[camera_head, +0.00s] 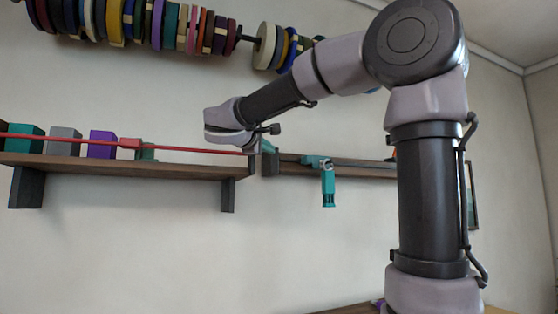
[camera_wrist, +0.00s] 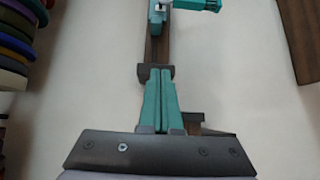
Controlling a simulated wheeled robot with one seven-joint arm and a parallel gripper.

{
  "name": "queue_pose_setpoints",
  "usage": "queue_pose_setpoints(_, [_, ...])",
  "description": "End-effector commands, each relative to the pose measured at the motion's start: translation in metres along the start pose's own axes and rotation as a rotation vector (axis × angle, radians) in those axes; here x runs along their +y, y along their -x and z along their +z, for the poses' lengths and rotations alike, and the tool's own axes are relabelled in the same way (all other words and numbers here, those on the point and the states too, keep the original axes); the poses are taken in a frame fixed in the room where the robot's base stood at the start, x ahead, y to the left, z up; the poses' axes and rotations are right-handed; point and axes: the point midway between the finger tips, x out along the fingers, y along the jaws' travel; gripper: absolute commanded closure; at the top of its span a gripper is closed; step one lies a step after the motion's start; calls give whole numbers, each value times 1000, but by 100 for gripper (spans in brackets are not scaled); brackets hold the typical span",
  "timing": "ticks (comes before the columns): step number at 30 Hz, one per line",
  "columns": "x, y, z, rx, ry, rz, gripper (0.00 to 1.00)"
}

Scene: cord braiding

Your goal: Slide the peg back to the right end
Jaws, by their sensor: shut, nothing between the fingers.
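My gripper (camera_head: 268,147) is shut and empty, its teal fingers close to the near end of a dark rail (camera_head: 362,168). In the wrist view the two gripper fingers (camera_wrist: 159,78) lie side by side, their tips overlapping a dark end block (camera_wrist: 155,71); I cannot tell whether they touch it. A teal slider (camera_head: 318,161) with a small metallic part sits on the rail, right of my gripper and apart from it. A teal piece (camera_head: 328,187) hangs below it. The slider also shows in the wrist view (camera_wrist: 156,20). I cannot tell which part is the peg.
A red cord (camera_head: 180,149) runs along the left wooden shelf (camera_head: 120,167), past several coloured blocks (camera_head: 65,141). A rod of coloured discs (camera_head: 160,25) hangs above on the wall. Below the shelf and rail the wall is bare.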

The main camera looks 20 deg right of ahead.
Motion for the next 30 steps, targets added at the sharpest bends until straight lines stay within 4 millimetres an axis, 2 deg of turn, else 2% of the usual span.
queue_pose_setpoints(4, [7,-6,-4,2,8,25,100])
queue_pose_setpoints(8, [6,-25,-4,0,7,23,100])
queue_pose_setpoints(30, [10,-188,-4,0,8,22,100])
